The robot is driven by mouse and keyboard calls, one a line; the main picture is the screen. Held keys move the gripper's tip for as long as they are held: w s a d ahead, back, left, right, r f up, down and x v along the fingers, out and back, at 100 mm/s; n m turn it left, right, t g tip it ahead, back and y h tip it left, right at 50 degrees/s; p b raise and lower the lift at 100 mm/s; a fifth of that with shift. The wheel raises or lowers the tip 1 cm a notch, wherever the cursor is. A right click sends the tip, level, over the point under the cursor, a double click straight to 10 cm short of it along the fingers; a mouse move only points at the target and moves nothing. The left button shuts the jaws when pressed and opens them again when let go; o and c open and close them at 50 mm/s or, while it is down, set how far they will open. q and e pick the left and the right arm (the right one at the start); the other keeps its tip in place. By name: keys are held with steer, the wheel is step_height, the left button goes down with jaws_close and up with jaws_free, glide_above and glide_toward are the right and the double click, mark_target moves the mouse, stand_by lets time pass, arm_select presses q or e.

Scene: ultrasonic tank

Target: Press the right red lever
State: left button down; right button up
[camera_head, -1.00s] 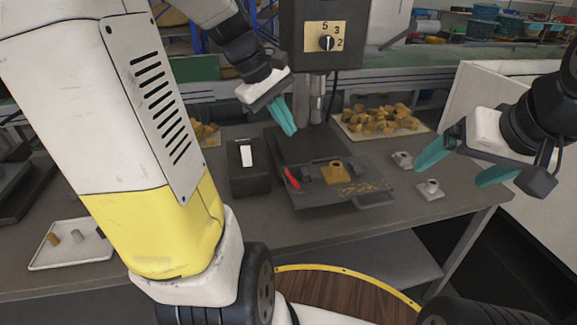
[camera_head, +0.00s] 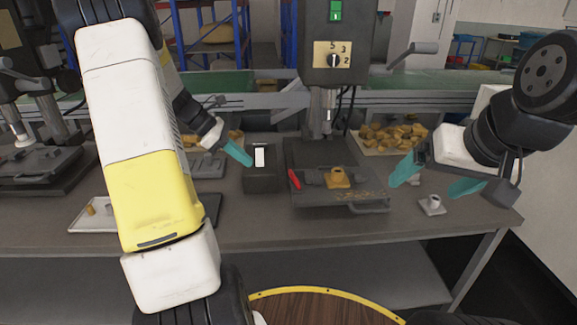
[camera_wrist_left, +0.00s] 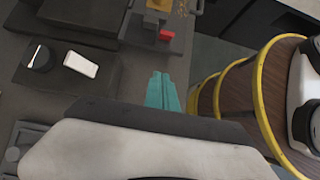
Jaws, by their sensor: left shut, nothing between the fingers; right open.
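One red lever (camera_head: 294,180) shows, on the left side of the dark drill-press vise (camera_head: 370,202). A yellow-brown part (camera_head: 338,178) sits on the vise. In the left wrist view the red lever (camera_wrist_left: 166,34) lies ahead of my left gripper (camera_wrist_left: 161,92), apart from it. In the head view my left gripper (camera_head: 239,154) is shut and empty, up and left of the lever, beside the black box. My right gripper (camera_head: 426,182) is open and empty, right of the vise, near a grey metal part (camera_head: 432,205).
A black box (camera_head: 260,179) with a white switch (camera_head: 260,155) stands left of the vise. The drill-press head (camera_head: 335,45) hangs above it. A tray of yellow-brown pieces (camera_head: 390,138) lies behind. A white tray (camera_head: 90,222) is at the left.

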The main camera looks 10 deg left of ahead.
mark_target(295, 179)
arm_select(q)
steer(key=w+d+f, duration=0.3)
steer(key=d+f, duration=0.2)
steer(key=d, duration=0.5)
steer(key=shift+f, duration=0.3)
steer(key=shift+r, duration=0.15)
